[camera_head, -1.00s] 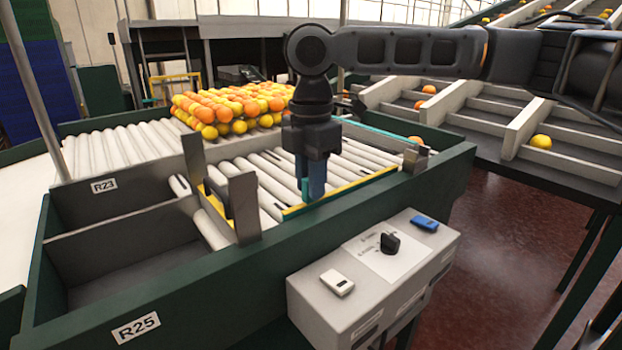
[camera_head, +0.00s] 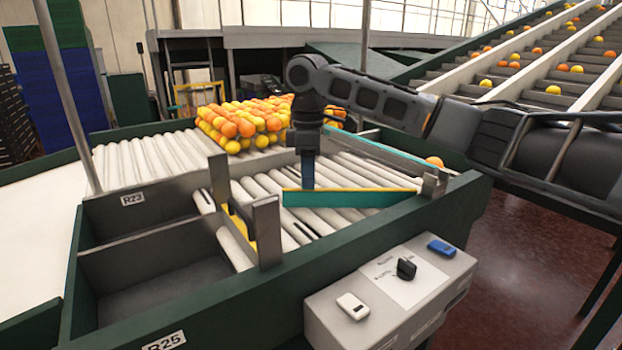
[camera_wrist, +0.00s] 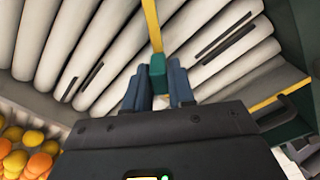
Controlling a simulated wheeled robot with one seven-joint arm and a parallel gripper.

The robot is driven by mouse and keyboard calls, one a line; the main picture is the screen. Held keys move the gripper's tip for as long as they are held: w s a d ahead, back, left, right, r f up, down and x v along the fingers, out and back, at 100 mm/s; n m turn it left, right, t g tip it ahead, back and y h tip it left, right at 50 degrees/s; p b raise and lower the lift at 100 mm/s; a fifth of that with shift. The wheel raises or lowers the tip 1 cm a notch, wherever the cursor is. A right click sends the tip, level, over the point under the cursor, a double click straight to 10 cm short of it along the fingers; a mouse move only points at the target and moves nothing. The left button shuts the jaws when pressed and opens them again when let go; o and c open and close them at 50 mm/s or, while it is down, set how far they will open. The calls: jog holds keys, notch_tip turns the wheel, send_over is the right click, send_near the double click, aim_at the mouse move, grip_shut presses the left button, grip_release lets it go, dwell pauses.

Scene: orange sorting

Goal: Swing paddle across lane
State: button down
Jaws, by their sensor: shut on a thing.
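The paddle (camera_head: 350,198) is a long teal bar with a yellow top edge. It stands at an angle over the white rollers (camera_head: 262,190) of the lane, its right end by a metal bracket on the lane's right side. My gripper (camera_head: 307,178) is over its left part, pointing down. In the wrist view, the blue fingers of my gripper (camera_wrist: 157,88) are closed on both sides of a teal grip (camera_wrist: 157,68) on the paddle. The paddle's yellow edge (camera_wrist: 151,25) runs away from the grip. The finger contact is partly hidden in the head view.
Oranges and lemons (camera_head: 250,122) are piled on rollers behind the lane. Two metal posts (camera_head: 267,232) flank the lane's front-left opening, beside an empty bin (camera_head: 160,290). A grey control box (camera_head: 390,295) with a black knob stands in front. A teal strip (camera_head: 385,152) lines the far side.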

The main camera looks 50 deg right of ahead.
jog(key=shift+w+d+m, duration=0.6)
jog(key=shift+w+d, duration=0.1)
jog(key=shift+d, duration=0.35)
jog(key=c, duration=1)
grip_release()
jog(key=shift+c, duration=0.2)
jog(key=shift+r, duration=0.15)
notch_tip(320, 180, up, 8)
jog(key=b, duration=0.1)
jog(key=shift+f, duration=0.2)
jog(key=shift+s, duration=0.1)
